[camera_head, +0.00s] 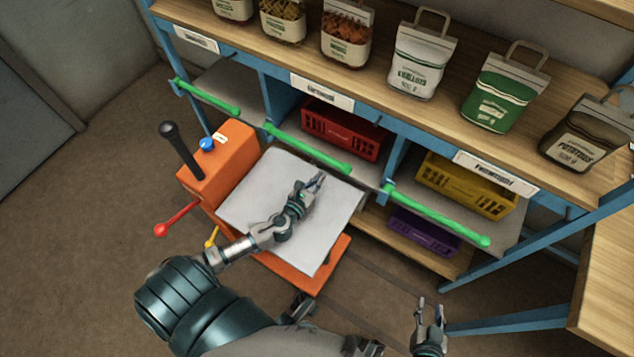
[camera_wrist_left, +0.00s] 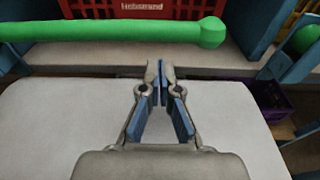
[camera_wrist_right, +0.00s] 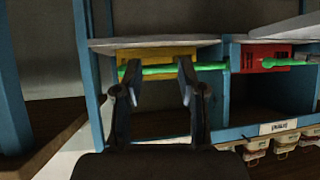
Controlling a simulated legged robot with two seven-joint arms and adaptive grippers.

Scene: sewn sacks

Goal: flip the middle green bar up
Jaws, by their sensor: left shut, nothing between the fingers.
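The middle green bar (camera_head: 308,150) runs across the front of the shelf bay with the red crate. In the left wrist view the bar (camera_wrist_left: 110,31) lies level just beyond my fingertips. My left gripper (camera_head: 317,181) is shut and empty over the white-grey top of the orange cart, just in front of the bar and apart from it; its closed fingertips (camera_wrist_left: 160,75) show in the left wrist view. My right gripper (camera_head: 430,306) is open and empty, low at the front right. In the right wrist view its fingers (camera_wrist_right: 158,75) stand apart.
Other green bars are at left (camera_head: 207,96) and right (camera_head: 438,216). A red crate (camera_head: 342,129), yellow crate (camera_head: 465,185) and purple crate (camera_head: 424,232) sit in the rack. The orange cart (camera_head: 225,160) has a black lever and red handle. Several sacks stand on top.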

